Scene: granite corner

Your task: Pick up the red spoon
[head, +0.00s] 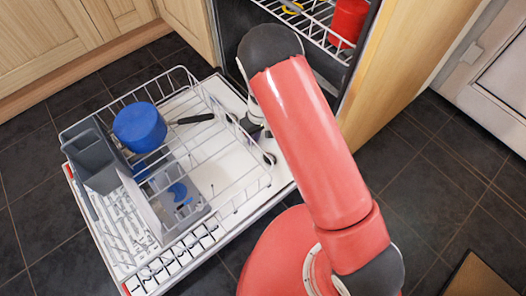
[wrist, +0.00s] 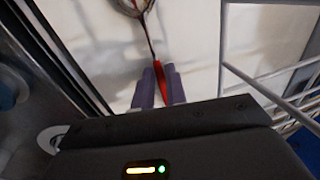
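The red spoon (wrist: 150,38) shows in the wrist view, with a red handle, a thin dark neck and a metal bowl at the top edge. It lies over a pale surface. My gripper (wrist: 160,75) has its two grey-purple fingers on either side of the red handle, close against it with no clear gap, and looks shut on it. In the head view my red arm reaches down to the right side of the dishwasher's lower rack. The arm hides most of the gripper there, and I cannot make out the spoon clearly.
The white wire rack (head: 235,185) sits over the open dishwasher door. It holds a blue pan (head: 139,127) with a black handle, a grey cutlery basket (head: 92,158) and dishes. The upper rack (head: 318,28) holds a red cup (head: 348,21). Rack wires (wrist: 262,92) are right of my gripper.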

